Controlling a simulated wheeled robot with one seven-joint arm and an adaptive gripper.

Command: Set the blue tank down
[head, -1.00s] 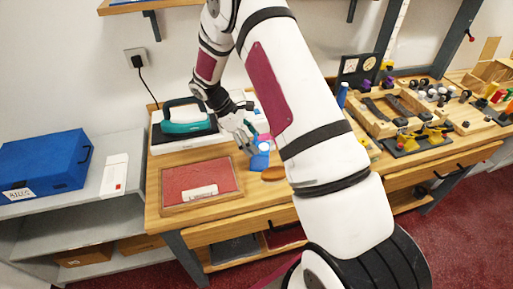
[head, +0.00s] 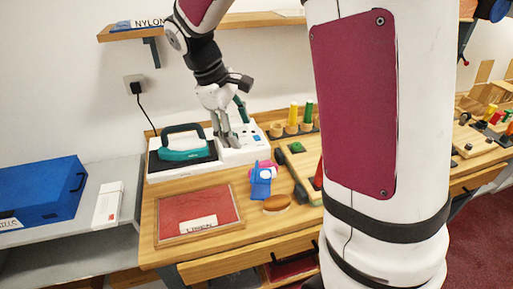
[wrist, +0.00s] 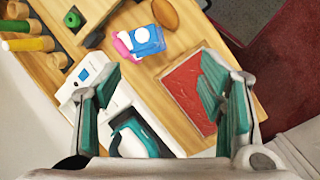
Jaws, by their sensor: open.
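The blue tank (head: 260,186) stands on the wooden counter, between the framed red swatch and a brown oval piece. It also shows in the wrist view (wrist: 150,42), with a pale round spot on it. A pink item is close against it; I cannot tell whether they are joined. My gripper (head: 230,146) is open and empty, raised behind and to the left of the tank, in front of or over the white station. In the wrist view my two teal-padded fingers (wrist: 158,75) are spread wide, with the tank beyond them.
A white station (head: 240,154) with a teal-handled iron (head: 183,147) stands at the back left. The framed red swatch (head: 180,216) lies in front. The brown oval piece (head: 276,204) is right of the tank. Colored spools (head: 293,115) stand behind. A blue case (head: 38,190) is on the left shelf.

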